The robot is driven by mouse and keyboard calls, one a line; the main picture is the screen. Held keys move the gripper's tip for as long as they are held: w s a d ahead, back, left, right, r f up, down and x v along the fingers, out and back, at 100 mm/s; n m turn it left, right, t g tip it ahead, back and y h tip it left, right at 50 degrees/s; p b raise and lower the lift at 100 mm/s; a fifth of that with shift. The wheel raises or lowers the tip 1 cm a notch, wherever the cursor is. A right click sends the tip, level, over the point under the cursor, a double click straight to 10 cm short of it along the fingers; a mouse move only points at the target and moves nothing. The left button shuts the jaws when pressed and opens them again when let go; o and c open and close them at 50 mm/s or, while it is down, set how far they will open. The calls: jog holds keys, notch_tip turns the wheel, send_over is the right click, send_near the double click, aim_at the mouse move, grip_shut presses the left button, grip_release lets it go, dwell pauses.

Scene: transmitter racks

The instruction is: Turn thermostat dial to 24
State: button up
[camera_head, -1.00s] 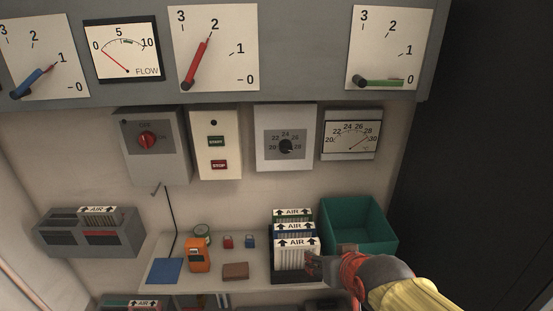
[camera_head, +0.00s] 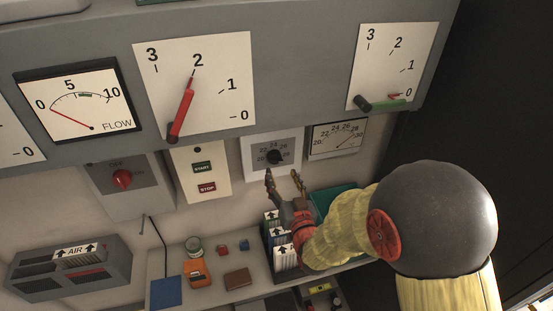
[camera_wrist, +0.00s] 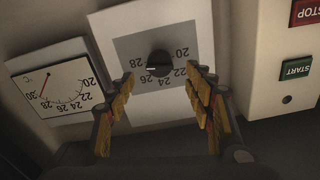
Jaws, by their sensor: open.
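The thermostat (camera_head: 257,143) is a white wall box with a grey scale plate and a black round dial (camera_head: 274,157). In the wrist view the dial (camera_wrist: 159,63) appears upside down, with a light pointer mark toward the left, near the 28 side. Numbers from 20 to 28 ring it, partly covered by a finger. My gripper (camera_head: 283,178) is just below the thermostat, open and empty. In the wrist view my gripper (camera_wrist: 161,78) has its fingertips apart on either side of the lower scale plate, with no clear contact with the dial.
A temperature gauge (camera_head: 337,139) is right of the thermostat, its needle near the high end. A START/STOP box (camera_head: 200,175) is on the left. Below are AIR cartridges (camera_head: 284,257), a green bin (camera_head: 330,198) and a shelf with small items. A grey meter panel (camera_head: 290,60) overhangs above.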

aim_at(276, 163)
jog(key=x, duration=0.6)
jog(key=shift+w+p, duration=0.35)
jog(key=shift+w, duration=0.05)
jog(key=shift+c, duration=0.5)
jog(key=c, duration=1.1)
